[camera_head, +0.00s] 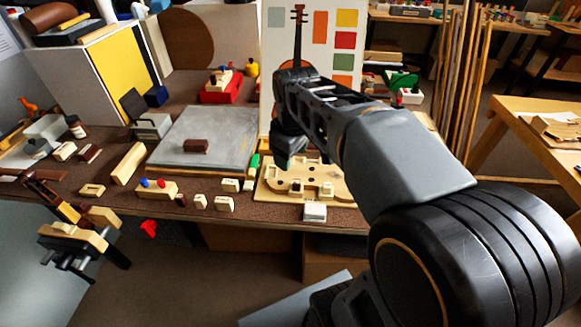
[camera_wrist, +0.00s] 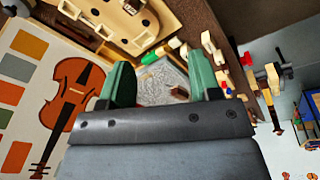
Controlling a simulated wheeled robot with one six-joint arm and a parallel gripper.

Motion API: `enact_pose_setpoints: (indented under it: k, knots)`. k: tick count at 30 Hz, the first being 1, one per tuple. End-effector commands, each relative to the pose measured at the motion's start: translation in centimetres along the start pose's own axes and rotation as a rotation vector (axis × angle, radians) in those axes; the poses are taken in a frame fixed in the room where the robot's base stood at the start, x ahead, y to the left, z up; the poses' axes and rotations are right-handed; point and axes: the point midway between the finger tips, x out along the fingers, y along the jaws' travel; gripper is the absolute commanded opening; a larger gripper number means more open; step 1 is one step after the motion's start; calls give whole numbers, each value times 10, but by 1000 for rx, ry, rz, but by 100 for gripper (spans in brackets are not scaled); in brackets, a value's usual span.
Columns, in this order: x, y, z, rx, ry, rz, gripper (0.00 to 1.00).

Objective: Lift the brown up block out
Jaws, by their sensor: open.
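A dark brown block (camera_head: 195,146) lies on top of a grey slab (camera_head: 225,125) on the bench. In the wrist view a small brown block (camera_wrist: 179,92) shows on the grey slab (camera_wrist: 155,84), between my two green fingers. Smaller brown blocks also lie on the bench, one at the left (camera_head: 88,153) and one at the front (camera_head: 181,200).
Several pale wooden blocks (camera_head: 224,203) stand along the bench's front edge. A green-and-white piece (camera_head: 253,165) lies between slab and mould board. A red box (camera_head: 221,88) stands behind the slab. A panel with a violin picture (camera_head: 308,40) rises behind my arm.

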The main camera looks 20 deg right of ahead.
Motion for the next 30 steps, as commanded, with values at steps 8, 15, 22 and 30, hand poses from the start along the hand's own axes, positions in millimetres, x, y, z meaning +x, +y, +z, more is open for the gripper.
enact_pose_setpoints:
  k: [8, 15, 22, 30]
  knots:
    - [72, 55, -25, -387, -87, -88, 57]
    - [92, 77, -29, -529, -106, -130, 57]
    - [123, 76, -24, -543, -108, -136, 57]
    - [172, 71, -17, -541, -108, -136, 57]
